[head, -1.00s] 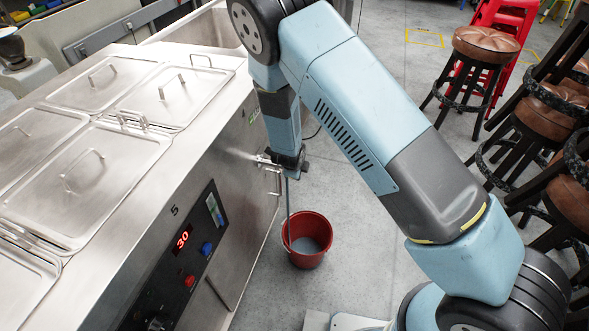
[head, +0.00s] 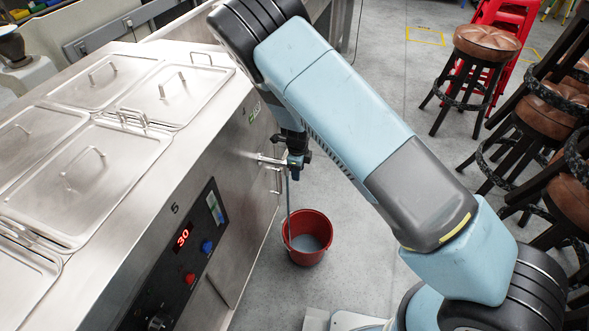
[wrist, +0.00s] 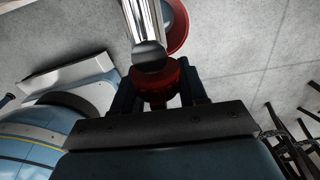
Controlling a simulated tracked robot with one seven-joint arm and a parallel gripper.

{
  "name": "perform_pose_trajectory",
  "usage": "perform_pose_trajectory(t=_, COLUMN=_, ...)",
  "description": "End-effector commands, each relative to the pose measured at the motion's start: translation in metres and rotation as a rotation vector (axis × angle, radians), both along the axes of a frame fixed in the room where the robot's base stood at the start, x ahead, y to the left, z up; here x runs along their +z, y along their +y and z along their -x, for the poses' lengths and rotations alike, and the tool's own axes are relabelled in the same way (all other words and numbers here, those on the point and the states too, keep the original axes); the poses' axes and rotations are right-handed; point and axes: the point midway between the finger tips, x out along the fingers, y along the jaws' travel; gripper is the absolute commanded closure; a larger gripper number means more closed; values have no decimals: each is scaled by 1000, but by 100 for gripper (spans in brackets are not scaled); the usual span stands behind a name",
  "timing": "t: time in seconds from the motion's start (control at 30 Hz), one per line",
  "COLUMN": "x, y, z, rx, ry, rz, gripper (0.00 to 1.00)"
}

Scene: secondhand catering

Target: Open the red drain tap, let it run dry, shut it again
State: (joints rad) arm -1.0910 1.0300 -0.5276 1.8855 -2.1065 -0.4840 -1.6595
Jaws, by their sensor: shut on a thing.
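The drain tap (head: 268,159) is a shiny metal spout on the front of the steel counter. In the wrist view its red handle (wrist: 158,88) sits between the two dark fingers of my gripper (wrist: 158,97), which is shut on it. In the head view my gripper (head: 294,160) is at the outer end of the tap and hides the handle. A thin grey-blue stream (head: 289,205) falls from the tap into a red bucket (head: 306,256) on the floor. The bucket holds some greyish liquid; its rim shows partly in the wrist view (wrist: 180,28).
The steel counter (head: 150,185) has several lidded pans and a control panel (head: 190,250) reading 30. A door handle (head: 276,180) is just below the tap. Stools (head: 478,75) stand at the right. The floor between bucket and stools is mostly clear.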

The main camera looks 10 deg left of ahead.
Motion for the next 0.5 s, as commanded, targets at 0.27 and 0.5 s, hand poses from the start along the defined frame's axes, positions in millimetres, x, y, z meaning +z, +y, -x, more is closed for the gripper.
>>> perform_pose_trajectory(t=0.27, x=0, y=-1, z=-2, rx=-2, ry=8, rz=0, gripper=88)
perform_pose_trajectory(t=0.5, x=1, y=-1, z=-3, rx=-2, ry=6, rz=0, gripper=56)
